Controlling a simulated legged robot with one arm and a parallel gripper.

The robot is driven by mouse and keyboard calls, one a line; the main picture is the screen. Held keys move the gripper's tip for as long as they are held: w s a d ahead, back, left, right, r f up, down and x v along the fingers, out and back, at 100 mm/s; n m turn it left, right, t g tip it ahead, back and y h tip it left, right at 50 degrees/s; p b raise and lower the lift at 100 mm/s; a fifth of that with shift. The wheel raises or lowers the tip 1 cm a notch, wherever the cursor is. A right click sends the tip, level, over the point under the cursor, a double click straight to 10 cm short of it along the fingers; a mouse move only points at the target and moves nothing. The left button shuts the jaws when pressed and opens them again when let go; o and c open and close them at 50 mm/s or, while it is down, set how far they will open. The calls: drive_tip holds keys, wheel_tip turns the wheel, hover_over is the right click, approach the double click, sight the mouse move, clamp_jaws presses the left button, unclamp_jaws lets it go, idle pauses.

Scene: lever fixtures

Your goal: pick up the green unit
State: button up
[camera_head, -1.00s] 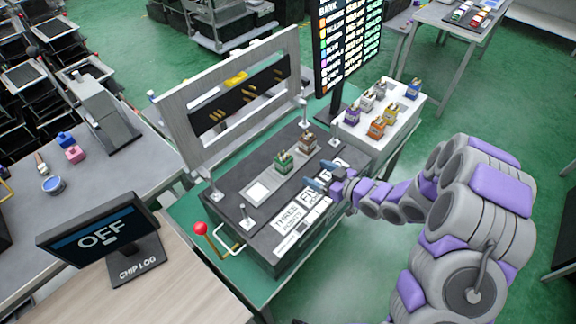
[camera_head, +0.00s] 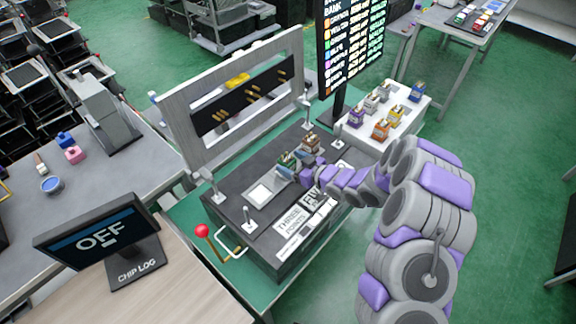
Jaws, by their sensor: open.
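The green unit (camera_head: 285,160) is a small block standing on the dark top of the fixture (camera_head: 232,185), beside a brown unit (camera_head: 311,143). My gripper (camera_head: 291,169) is open, with its fingers at the green unit's near right side. The gripper partly covers the unit, so I cannot tell whether both fingers are around it or touching it.
An upright grey frame (camera_head: 183,132) stands along the fixture's back. A red-knobbed lever (camera_head: 203,231) is at its left front. A white table (camera_head: 408,113) with several coloured units stands behind right, next to a tall display (camera_head: 350,45).

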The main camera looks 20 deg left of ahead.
sight(286, 158)
drive_tip(key=x, duration=0.4)
drive_tip(key=shift+w+a+r+b, duration=0.1)
drive_tip(key=shift+w+a+b, duration=0.2)
drive_tip(key=shift+a+b, duration=0.1)
drive_tip(key=shift+d, duration=0.15)
drive_tip(key=shift+d+r, duration=0.1)
drive_tip(key=shift+d, duration=0.05)
drive_tip(key=shift+a, duration=0.35)
drive_tip(key=c, duration=0.6)
drive_tip(key=shift+d, duration=0.1)
drive_tip(key=c, duration=0.5)
